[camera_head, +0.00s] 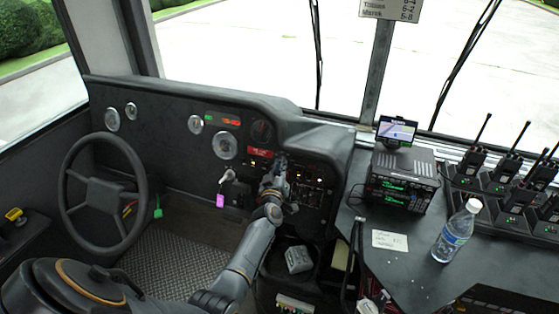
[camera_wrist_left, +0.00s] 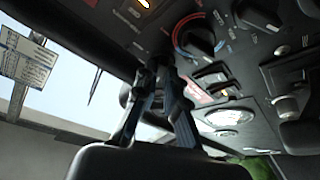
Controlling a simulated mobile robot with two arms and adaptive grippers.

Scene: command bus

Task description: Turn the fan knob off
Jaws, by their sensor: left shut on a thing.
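My left gripper (camera_head: 279,165) reaches the dark dash panel (camera_head: 315,178) right of the steering wheel. In the left wrist view its two fingers (camera_wrist_left: 160,68) come together at the panel, shut on a small dark control that looks to be the fan knob. The fingers hide most of it, so its setting cannot be read. Beside the fingers is a separate black knob (camera_wrist_left: 197,38) with a red and blue arc. Another black knob (camera_wrist_left: 259,17) sits farther right. My right gripper is not in view.
The steering wheel (camera_head: 104,193) is left of my arm. A key with a pink tag (camera_head: 220,200) hangs close to the gripper. A radio unit (camera_head: 402,180), a water bottle (camera_head: 456,232) and several handheld radios (camera_head: 520,182) stand on the right console.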

